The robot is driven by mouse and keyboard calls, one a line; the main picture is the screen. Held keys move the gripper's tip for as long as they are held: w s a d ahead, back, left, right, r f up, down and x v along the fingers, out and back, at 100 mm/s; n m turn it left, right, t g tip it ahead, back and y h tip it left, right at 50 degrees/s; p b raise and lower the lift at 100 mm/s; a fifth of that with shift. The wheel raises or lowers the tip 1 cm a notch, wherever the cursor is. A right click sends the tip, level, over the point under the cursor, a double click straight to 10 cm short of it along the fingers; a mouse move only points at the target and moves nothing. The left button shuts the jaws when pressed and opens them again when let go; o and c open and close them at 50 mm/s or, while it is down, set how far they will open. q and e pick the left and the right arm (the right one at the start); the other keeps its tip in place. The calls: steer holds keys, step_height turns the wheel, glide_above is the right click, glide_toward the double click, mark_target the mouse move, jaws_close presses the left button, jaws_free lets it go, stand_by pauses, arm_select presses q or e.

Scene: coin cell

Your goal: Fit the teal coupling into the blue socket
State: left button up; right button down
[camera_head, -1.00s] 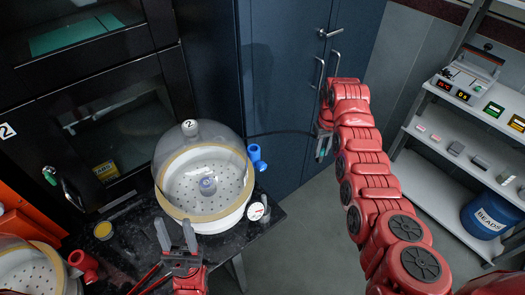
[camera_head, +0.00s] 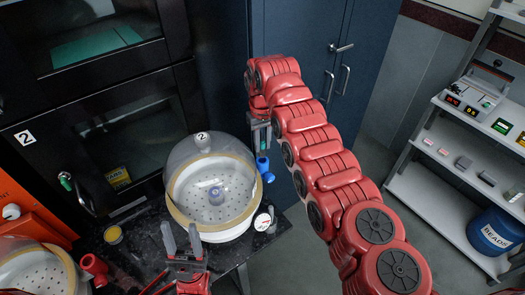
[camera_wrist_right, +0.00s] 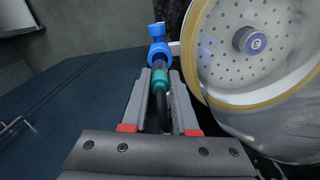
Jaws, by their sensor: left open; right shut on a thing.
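The teal coupling (camera_wrist_right: 160,80) sits on the end of a black hose, between the fingers of my right gripper (camera_wrist_right: 160,82). The right gripper (camera_head: 260,137) is shut on it; the coupling shows as a small teal patch in the head view (camera_head: 263,145). The blue socket (camera_head: 264,168) is on the right side of the domed vessel. In the wrist view the socket (camera_wrist_right: 158,45) lies straight ahead of the coupling, roughly in line. I cannot tell whether their ends touch. My left gripper (camera_head: 181,238) is open and empty, in front of the vessel.
The clear-domed vessel (camera_head: 212,180) marked 2 stands on the black bench with a white gauge (camera_head: 262,222) on its right. A red fitting (camera_head: 94,266) and a second vessel are at left. A blue cabinet (camera_head: 290,60) rises behind my right arm. Shelves (camera_head: 440,205) stand far right.

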mark_target(263, 156)
step_height(263, 156, down, 4)
steer(key=shift+p, duration=0.85)
steer(key=shift+f, duration=0.35)
steer(key=c, duration=1)
jaws_free()
steer(key=shift+o, duration=0.2)
steer(key=shift+r, duration=0.1)
steer(key=shift+r, duration=0.2)
step_height(263, 156, up, 7)
steer(key=b, duration=0.3)
steer(key=shift+b, duration=0.35)
step_height(263, 156, up, 4)
steer(key=shift+p, duration=0.65)
steer(key=shift+s+r+p, duration=0.1)
steer(key=shift+r+p, duration=0.3)
steer(key=shift+r, duration=0.05)
